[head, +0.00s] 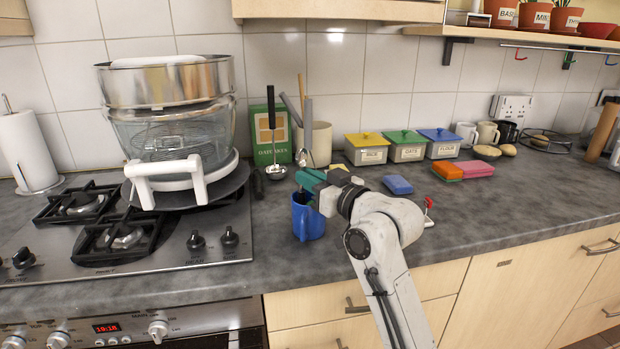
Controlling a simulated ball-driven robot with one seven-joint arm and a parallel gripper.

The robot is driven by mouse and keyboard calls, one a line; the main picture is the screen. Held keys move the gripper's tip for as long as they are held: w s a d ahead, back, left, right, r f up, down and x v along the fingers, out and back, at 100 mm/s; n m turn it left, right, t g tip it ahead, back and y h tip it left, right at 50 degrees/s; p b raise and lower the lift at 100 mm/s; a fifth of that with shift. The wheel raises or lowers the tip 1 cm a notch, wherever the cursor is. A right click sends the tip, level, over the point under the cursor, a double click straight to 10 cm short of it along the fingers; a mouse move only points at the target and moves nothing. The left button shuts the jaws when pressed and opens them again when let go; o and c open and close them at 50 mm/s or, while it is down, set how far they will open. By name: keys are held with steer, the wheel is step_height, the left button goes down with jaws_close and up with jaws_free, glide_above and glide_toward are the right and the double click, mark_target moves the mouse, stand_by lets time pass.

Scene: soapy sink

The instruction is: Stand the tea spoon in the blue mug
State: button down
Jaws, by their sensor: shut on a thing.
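The blue mug (308,222) stands upright on the grey counter, right of the hob. My gripper (305,190) is directly over the mug's mouth, with its teal jaws pointing left and down. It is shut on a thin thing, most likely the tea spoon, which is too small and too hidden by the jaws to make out. I cannot tell how far it reaches into the mug. The jaws and wrist cover part of the mug's rim.
The gas hob (130,240) is to the left. A blue sponge (397,185) and several lidded tins, including a yellow-lidded one (367,150), are to the right. The front counter is mostly clear.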

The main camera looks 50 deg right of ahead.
stand_by(0.3)
steer(key=c, duration=1.1)
jaws_free()
steer(key=s+r+p, duration=0.1)
steer(key=s, duration=0.6)
steer(key=shift+a+r, duration=0.25)
steer(key=shift+r, duration=0.1)
stand_by(0.7)
stand_by(0.5)
